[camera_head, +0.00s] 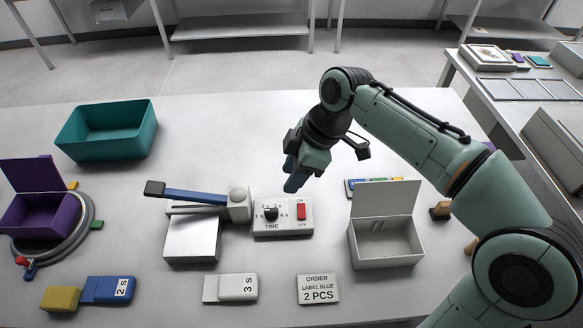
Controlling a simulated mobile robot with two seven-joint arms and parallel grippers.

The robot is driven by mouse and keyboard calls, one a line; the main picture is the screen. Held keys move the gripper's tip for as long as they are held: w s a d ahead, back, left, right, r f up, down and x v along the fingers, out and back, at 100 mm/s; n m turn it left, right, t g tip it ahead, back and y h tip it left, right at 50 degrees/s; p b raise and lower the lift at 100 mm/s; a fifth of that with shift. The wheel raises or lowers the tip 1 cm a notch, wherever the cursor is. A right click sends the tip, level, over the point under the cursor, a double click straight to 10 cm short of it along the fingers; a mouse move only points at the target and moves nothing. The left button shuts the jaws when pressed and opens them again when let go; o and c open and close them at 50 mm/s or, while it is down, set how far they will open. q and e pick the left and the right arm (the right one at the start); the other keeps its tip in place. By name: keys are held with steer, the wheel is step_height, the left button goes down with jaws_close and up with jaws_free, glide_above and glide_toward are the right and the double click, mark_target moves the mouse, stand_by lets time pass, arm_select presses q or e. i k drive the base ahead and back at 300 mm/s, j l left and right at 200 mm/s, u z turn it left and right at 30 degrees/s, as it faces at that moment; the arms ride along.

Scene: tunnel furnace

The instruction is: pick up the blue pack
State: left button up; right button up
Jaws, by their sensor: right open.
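A blue block (98,289) with a white "2 s" label lies at the front left, touching a yellow block (60,298). A flat strip with small blue, green and yellow pieces (376,184) lies behind the white box, partly hidden by it. I cannot tell which of these blue things is the blue pack. My right gripper (292,180) is open above the table behind the time panel, with bluish fingers pointing down. I see nothing held in it. It is far right of the blue block. My left gripper is not in view.
A time panel (290,229) with knob and red switch stands beside a press-like device (193,250) with a blue lever. An open white box (388,262), order card (318,289), teal bin (66,134) and purple box (40,226) surround them. The table's back middle is clear.

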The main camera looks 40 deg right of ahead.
mark_target(111, 289)
steer(key=k, duration=1.5)
